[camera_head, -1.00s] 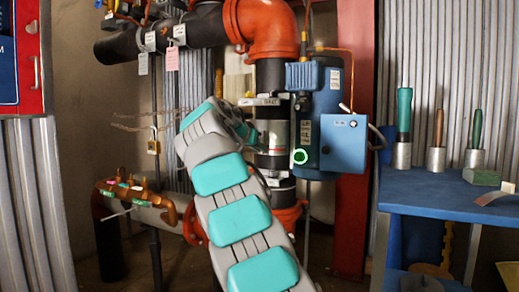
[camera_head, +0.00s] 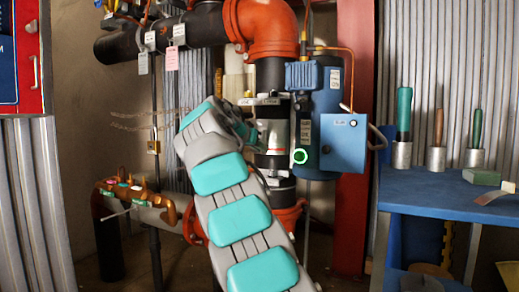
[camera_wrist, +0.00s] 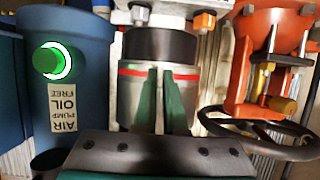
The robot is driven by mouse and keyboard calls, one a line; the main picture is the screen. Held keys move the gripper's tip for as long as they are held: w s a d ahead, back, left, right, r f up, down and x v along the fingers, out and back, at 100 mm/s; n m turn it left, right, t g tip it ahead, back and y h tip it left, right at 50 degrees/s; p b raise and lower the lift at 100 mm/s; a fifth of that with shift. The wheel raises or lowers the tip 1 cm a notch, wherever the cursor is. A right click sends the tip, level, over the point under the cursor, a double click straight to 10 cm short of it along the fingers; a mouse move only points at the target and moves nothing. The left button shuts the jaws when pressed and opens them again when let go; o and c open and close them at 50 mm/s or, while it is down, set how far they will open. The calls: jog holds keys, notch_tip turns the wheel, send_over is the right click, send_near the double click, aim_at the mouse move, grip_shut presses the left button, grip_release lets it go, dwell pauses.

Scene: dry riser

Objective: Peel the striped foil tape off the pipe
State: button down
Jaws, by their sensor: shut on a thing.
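The vertical pipe stands in the middle of the head view, with a dark upper section (camera_wrist: 160,46) in the wrist view. Below that, a silver foil band with a red stripe (camera_wrist: 130,73) wraps around it. It also shows on the pipe in the head view (camera_head: 275,151). My gripper (camera_wrist: 161,76) is in front of the band, its two green fingers close together and shut on the foil tape. The fingers hide the middle of the band, so the pinched part is not clear. In the head view my gripper reaches the pipe from the left.
A blue cylinder (camera_wrist: 88,75) with a green-lit button stands close at the left in the wrist view. A blue bench (camera_head: 440,198) holds tools at the right.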

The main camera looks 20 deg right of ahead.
jog(key=shift+s+a, duration=0.15)
jog(key=shift+a, duration=0.1)
jog(key=s+a+b, duration=0.1)
jog(key=s+a, duration=0.4)
jog(key=a, duration=0.1)
jog(key=shift+a, duration=0.25)
dwell(0.6)
jog(key=shift+f, duration=0.1)
